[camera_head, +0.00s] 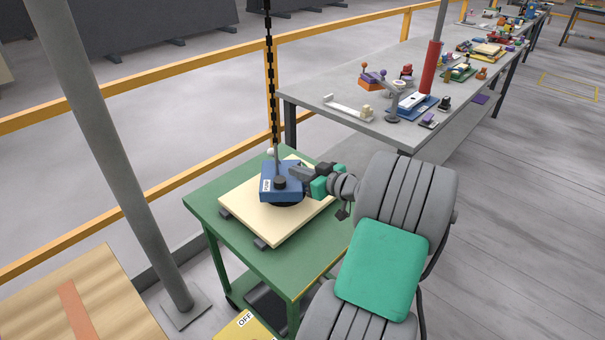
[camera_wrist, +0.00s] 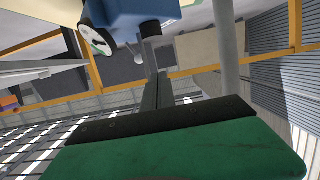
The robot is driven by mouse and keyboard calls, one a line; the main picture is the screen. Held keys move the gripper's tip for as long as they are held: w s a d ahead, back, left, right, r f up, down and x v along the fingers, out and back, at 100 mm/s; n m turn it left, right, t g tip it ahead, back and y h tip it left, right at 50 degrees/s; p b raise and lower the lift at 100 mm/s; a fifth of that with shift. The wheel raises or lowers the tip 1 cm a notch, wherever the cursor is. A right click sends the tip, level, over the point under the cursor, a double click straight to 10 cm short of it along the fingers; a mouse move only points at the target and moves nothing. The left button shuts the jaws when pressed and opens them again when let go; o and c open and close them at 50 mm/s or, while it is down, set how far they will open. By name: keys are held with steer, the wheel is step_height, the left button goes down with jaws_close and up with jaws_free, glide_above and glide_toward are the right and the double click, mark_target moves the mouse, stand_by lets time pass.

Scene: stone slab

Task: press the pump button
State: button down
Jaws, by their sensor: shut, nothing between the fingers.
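A blue vacuum lifter (camera_head: 270,172) stands on a cream stone slab (camera_head: 263,223), its black round pad partly showing beneath. A black round knob (camera_head: 280,183), which looks like the pump button, sticks up from its top. In the wrist view the blue body (camera_wrist: 125,10) appears at the top edge, with the black knob (camera_wrist: 150,28) pointing down in the picture. My gripper (camera_head: 296,172) is at the right side of the lifter, its fingers close to the body; contact cannot be told. In the wrist view its fingers (camera_wrist: 156,80) are together and empty, pointing toward the knob but apart from it.
The slab lies on dark bars on a green cart (camera_head: 215,205). A chain (camera_head: 270,80) hangs above the lifter. A grey post (camera_head: 115,150) and an orange railing (camera_head: 180,75) stand nearby. A cluttered grey bench (camera_head: 330,90) is behind at the right.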

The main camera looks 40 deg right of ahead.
steer(key=p, duration=0.1)
glide_above(283, 183)
steer(key=shift+s+f, duration=0.2)
steer(key=shift+f, duration=0.45)
step_height(283, 183, down, 4)
steer(key=shift+s+d+r, duration=0.1)
steer(key=shift+d+r, duration=0.05)
steer(key=shift+f, duration=0.2)
steer(key=shift+f, duration=0.1)
step_height(283, 183, down, 2)
steer(key=b, duration=0.3)
